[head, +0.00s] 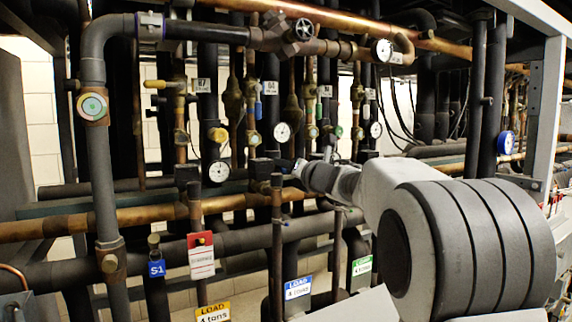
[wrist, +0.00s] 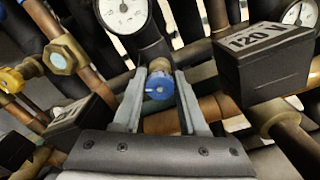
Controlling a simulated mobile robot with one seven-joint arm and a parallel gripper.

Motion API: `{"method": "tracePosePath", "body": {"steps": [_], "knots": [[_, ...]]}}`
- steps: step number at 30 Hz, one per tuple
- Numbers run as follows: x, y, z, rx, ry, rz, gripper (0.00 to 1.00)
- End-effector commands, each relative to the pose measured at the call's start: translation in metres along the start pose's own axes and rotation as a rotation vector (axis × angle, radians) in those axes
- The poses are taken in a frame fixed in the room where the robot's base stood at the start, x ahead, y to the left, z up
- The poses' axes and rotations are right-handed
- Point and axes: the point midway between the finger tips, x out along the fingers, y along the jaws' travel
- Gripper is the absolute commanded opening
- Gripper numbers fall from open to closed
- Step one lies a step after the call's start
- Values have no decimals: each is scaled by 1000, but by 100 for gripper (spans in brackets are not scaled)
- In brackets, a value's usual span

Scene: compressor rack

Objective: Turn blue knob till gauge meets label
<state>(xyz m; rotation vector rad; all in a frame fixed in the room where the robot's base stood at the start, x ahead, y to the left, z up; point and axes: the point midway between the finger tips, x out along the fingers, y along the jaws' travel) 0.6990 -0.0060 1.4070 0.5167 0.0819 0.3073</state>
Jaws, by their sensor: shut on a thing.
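The blue knob (wrist: 158,88) sits on a small brass valve in the wrist view. My gripper (wrist: 160,80) has one finger on each side of it and is shut on it. A round white gauge (wrist: 124,12) is just above the knob, its top cut off; its needle is too small to read surely. In the head view my gripper (head: 300,170) reaches in among the pipes, and the knob is mostly hidden by it. A white gauge (head: 282,131) hangs above it there. A blue-topped LOAD label (head: 298,287) hangs below; its number is blurred.
A black 120 V box (wrist: 265,58) stands close to the right of my fingers. A brass valve (wrist: 64,54) and a yellow knob (wrist: 12,80) are at left. A yellow LOAD label (head: 213,312) and a green LOAD label (head: 362,265) hang low. Pipes crowd all sides.

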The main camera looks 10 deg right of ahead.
Motion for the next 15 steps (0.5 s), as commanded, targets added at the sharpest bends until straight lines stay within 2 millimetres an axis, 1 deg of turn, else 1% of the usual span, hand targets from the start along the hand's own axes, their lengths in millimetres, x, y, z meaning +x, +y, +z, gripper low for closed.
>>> {"method": "tracePosePath", "body": {"steps": [3, 15], "knots": [[0, 0, 1, 113, 1, -1, 0], [0, 0, 1, 477, 1, -2, 0]]}}
